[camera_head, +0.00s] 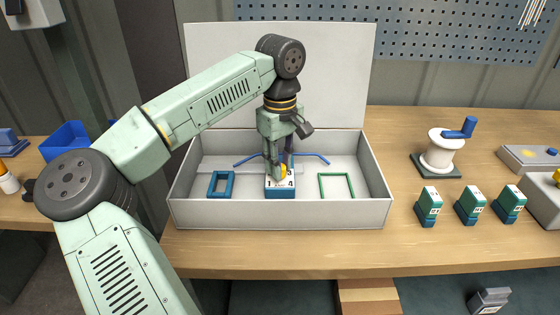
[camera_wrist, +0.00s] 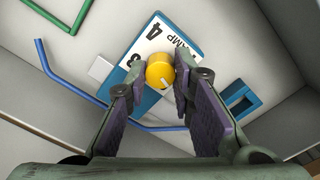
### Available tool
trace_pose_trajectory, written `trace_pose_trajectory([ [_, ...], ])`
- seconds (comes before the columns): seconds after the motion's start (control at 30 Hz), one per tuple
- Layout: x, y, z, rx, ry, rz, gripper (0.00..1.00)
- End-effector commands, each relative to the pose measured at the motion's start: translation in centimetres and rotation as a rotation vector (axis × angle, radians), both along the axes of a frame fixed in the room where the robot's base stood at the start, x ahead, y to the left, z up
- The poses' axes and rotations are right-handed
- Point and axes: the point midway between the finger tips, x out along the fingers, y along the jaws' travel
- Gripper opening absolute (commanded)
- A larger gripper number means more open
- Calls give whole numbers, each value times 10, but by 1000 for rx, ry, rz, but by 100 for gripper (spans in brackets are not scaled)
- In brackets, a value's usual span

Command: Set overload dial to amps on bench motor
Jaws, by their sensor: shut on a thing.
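The overload dial is a round yellow knob with a pale pointer line, on a white-faced blue unit (camera_head: 279,193) inside a grey open box. In the wrist view the dial (camera_wrist: 160,71) sits between my fingers, and the unit's face (camera_wrist: 166,42) shows "AMP", a "4" and another partly hidden figure. My gripper (camera_head: 279,165) reaches down into the box from above. It is shut on the yellow dial; the fingers hide part of the face.
The grey box (camera_head: 275,220) has an upright white lid (camera_head: 330,70) behind. A blue frame (camera_head: 220,185) lies left and a green bracket (camera_head: 336,175) right of the unit. Several teal blocks (camera_head: 428,205) and a spool (camera_head: 442,150) stand right on the bench.

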Motion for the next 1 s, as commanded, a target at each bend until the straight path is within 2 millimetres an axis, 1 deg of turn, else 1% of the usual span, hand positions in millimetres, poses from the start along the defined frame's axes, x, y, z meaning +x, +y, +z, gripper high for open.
trace_pose_trajectory([
  [0.2, 0, 0, 0, 1, 1, -138, 0],
  [0.4, 0, 0, 0, 1, 1, -215, 0],
  [0.6, 0, 0, 0, 1, 1, -248, 0],
  [1.0, 0, 0, 0, 1, 1, -253, 0],
])
